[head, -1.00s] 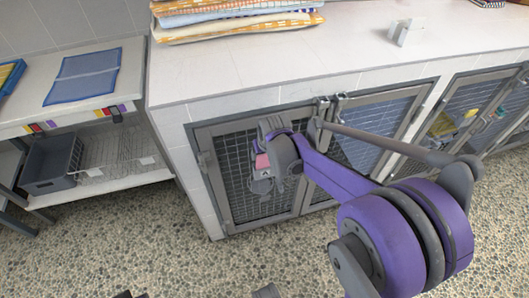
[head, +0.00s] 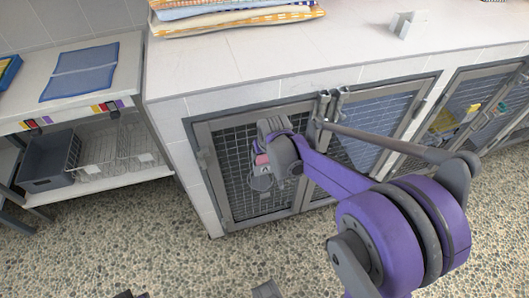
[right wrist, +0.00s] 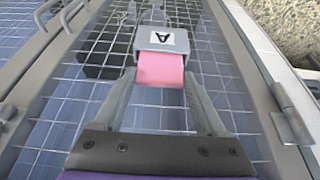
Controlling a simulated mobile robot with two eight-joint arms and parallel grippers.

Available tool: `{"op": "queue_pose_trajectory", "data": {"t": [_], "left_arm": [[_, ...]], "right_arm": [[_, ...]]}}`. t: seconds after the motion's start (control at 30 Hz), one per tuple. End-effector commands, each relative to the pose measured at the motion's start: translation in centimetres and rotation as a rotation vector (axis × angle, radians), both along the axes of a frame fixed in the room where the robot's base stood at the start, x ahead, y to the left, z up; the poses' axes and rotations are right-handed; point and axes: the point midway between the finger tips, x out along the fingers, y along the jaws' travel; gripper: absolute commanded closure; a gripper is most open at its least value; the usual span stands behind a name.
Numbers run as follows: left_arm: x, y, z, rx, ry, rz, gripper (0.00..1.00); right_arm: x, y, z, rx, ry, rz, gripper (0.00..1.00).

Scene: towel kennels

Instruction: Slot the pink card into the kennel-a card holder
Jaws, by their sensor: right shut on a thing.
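My right gripper (head: 262,180) is in front of the left kennel door, with its fingers shut on the pink card (right wrist: 160,70). In the head view the pink card (head: 262,160) shows as a small patch between the gripper parts. In the right wrist view my right gripper (right wrist: 160,78) has a finger at each side of the card. The card holder (right wrist: 162,40), a grey box with a white "A" label, is fixed on the door mesh. The card's far edge meets the holder's near edge; I cannot tell how deep it sits.
The kennel door's mesh (head: 232,190) lies behind the gripper, with latches (head: 330,105) at the top of the doors. Folded towels (head: 235,18) lie on the counter (head: 270,60). A shelf unit with a grey bin (head: 48,162) and wire baskets stands at left.

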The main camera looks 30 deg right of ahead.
Motion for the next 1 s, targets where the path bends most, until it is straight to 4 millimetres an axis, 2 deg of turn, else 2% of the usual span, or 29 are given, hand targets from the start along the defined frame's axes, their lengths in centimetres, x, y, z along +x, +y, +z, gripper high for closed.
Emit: {"op": "queue_pose_trajectory", "data": {"t": [0.3,0.33,0.47,0.77,0.87,1.0], "left_arm": [[0.0,0.0,-0.1,0.0,0.0,0.0,1.0],[0.0,0.0,-0.1,0.0,0.0,0.0,1.0],[0.0,0.0,-0.1,0.0,0.0,0.0,1.0],[0.0,0.0,0.0,0.0,0.0,0.0,1.0],[0.0,0.0,0.3,0.0,-0.001,0.0,1.0],[0.0,0.0,1.2,0.0,-0.004,0.0,1.0]], "right_arm": [[0.0,0.0,-0.2,0.0,0.0,0.0,0.8],[0.0,0.0,-0.2,0.0,0.0,0.0,0.25],[0.0,0.0,-0.2,0.0,0.0,0.0,0.01],[-0.1,0.0,0.1,0.0,0.0,0.0,0.0],[-0.5,0.1,1.2,0.0,0.0,0.0,0.0],[-1.5,0.4,3.8,0.0,0.0,0.0,0.0]]}}
